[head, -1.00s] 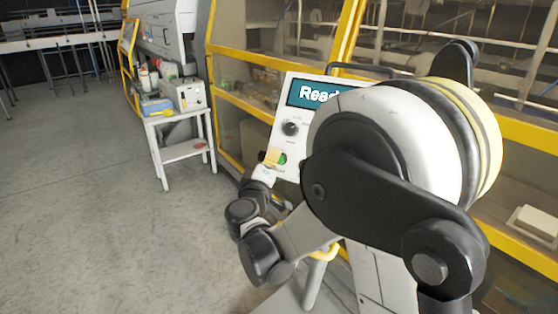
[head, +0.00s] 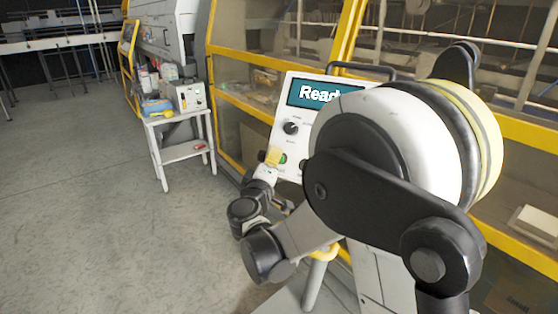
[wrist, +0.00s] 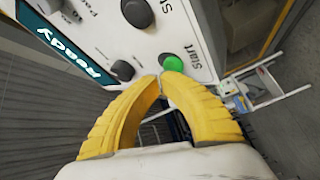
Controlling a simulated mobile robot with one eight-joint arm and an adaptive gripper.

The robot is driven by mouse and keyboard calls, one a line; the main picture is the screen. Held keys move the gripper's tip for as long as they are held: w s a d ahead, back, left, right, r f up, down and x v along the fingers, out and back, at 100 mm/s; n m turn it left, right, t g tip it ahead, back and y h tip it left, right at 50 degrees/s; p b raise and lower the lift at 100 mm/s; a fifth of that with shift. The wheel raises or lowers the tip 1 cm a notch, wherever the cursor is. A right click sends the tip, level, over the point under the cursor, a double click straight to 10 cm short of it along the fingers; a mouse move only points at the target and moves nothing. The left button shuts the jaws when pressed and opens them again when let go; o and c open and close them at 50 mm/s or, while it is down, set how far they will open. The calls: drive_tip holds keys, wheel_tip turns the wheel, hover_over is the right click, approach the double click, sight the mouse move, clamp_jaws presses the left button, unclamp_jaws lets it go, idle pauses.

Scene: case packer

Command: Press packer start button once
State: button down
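The green start button (wrist: 173,63), labelled "Start", sits on the white control panel (wrist: 190,22) in the wrist view. It also shows in the head view (head: 283,158), low on the panel. My gripper (wrist: 161,77) has yellow fingers with their tips together, shut with nothing between them. The tips are right beside the button's edge in the wrist view; I cannot tell whether they touch it. In the head view my gripper (head: 273,156) is just left of the button.
A black knob (head: 291,128) sits above the button on the panel. A large dark round control (wrist: 137,13) is beside the word starting "St" in the wrist view. A white side table (head: 182,152) with boxes and bottles stands to the left. The floor there is clear.

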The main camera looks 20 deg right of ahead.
drive_tip(key=shift+w+d+f+b, duration=0.2)
drive_tip(key=shift+d+b, duration=0.05)
drive_tip(key=shift+b, duration=0.05)
idle(0.5)
drive_tip(key=shift+a+r, duration=0.1)
idle(0.4)
drive_tip(key=shift+s+a+r, duration=0.3)
drive_tip(key=shift+s+a, duration=0.1)
drive_tip(key=shift+s, duration=0.05)
drive_tip(key=s+a+r+p, duration=0.2)
drive_tip(key=s+a, duration=0.1)
drive_tip(key=shift+a+r, duration=0.1)
drive_tip(key=shift+r, duration=0.2)
idle(0.8)
